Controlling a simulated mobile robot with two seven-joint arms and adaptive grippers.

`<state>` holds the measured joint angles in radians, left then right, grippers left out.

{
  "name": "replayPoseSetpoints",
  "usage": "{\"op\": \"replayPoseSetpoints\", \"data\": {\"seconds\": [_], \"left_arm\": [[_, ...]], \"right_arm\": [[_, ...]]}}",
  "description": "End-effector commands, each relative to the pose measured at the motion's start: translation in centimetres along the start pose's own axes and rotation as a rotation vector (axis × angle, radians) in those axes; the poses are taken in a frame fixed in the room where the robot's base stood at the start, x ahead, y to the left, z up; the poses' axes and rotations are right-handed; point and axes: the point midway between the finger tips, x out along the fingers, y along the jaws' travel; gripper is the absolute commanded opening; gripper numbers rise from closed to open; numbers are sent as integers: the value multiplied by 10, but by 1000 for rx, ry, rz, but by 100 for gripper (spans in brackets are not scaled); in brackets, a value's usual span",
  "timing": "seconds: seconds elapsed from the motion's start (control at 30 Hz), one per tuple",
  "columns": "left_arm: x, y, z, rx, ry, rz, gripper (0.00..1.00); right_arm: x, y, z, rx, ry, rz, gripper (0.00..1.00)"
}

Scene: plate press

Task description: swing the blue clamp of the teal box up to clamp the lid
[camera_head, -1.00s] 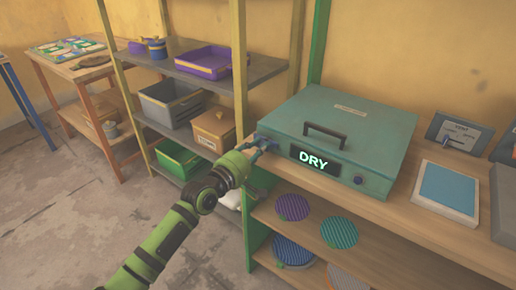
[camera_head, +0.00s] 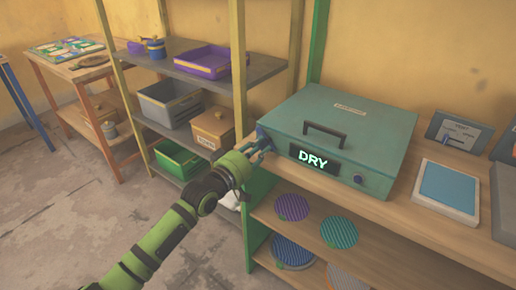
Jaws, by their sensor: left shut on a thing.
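The teal box (camera_head: 367,120) stands on the wooden shelf top with its lid down, a dark handle on top and a "DRY" display (camera_head: 315,159) on its front. A blue clamp (camera_head: 261,134) shows at the box's front left corner. My left gripper (camera_head: 262,147) is at that corner, shut on the blue clamp, and its fingers hide part of it. My right gripper is not in view.
Striped round discs (camera_head: 339,232) lie on the shelf below. A yellow post (camera_head: 239,70) rises behind my gripper.

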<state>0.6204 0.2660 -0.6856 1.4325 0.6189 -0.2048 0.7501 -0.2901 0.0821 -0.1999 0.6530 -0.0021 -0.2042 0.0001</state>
Motion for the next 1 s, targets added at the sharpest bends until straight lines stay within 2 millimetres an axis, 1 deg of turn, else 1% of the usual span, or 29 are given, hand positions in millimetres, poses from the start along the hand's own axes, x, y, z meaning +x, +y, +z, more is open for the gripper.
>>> {"op": "replayPoseSetpoints", "data": {"seconds": [0.27, 0.6, 0.9, 1.0], "left_arm": [[0, 0, 0, 265, 1, 0, 0], [0, 0, 2, 561, 0, 0, 0], [0, -1, 2, 734, 1, 1, 0], [0, -1, 2, 768, 1, 0, 0]], "right_arm": [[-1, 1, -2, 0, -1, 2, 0], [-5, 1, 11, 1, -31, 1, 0], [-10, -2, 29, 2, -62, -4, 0], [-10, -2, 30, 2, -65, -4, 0]]}}
